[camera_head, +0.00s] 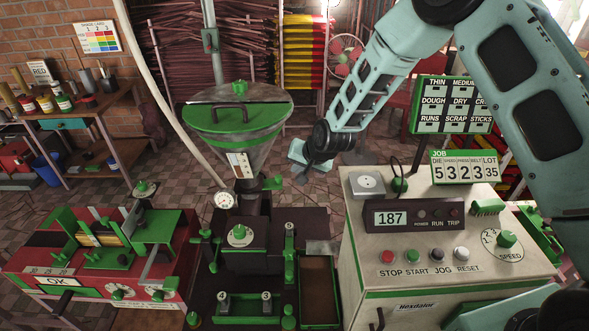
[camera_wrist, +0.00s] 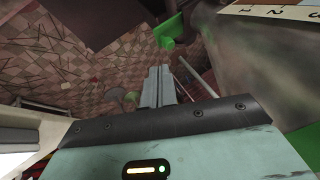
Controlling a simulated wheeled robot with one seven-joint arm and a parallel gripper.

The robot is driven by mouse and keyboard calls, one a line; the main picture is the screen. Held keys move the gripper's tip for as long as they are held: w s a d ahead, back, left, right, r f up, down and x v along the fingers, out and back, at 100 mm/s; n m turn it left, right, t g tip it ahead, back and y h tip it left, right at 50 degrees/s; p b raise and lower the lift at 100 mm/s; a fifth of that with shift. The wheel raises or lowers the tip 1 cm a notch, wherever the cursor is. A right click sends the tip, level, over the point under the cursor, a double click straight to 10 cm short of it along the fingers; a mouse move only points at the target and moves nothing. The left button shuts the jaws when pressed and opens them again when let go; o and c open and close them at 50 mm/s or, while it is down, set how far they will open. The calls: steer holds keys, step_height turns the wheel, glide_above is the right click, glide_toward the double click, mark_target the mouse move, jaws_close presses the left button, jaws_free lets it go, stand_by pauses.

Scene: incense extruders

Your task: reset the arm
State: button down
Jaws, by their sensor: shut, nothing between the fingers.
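My teal arm (camera_head: 374,75) reaches in from the upper right of the head view and bends down over the middle of the scene. My gripper is at its lower end, beyond the dark wrist joint, and its fingertips are hard to make out in the head view. In the wrist view my gripper (camera_wrist: 157,72) shows two grey fingers side by side, shut with nothing between them. It is in the air, to the right of the green-lidded hopper (camera_head: 237,113) and behind the control cabinet (camera_head: 452,281) as seen in the head view.
The cabinet carries a 187 display (camera_head: 392,218), several buttons and a speed knob (camera_head: 506,239). A JOB sign (camera_head: 464,169) and a label board (camera_head: 451,104) stand above it. A red and green machine (camera_head: 100,255) is at left. Open tiled floor (camera_head: 180,185) lies behind.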

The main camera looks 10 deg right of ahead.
steer(key=s+a+r+n+g+b, duration=0.2)
steer(key=s+a+r+n+b, duration=0.1)
steer(key=s, duration=0.6)
steer(key=s+a+r+n+g+b, duration=0.2)
steer(key=s+a+r+n+b, duration=0.1)
steer(key=s, duration=0.6)
steer(key=s+d+n+g+h+b, duration=0.1)
steer(key=s+d+n+b, duration=0.1)
steer(key=s, duration=0.9)
steer(key=s+d+n+g+h+b, duration=0.1)
steer(key=s+d+n+b, duration=0.2)
steer(key=s, duration=0.9)
steer(key=shift+d+r+n+g+h, duration=0.15)
steer(key=shift+d+n+g+h, duration=0.15)
steer(key=shift+n+g, duration=0.1)
steer(key=shift+s+a, duration=0.1)
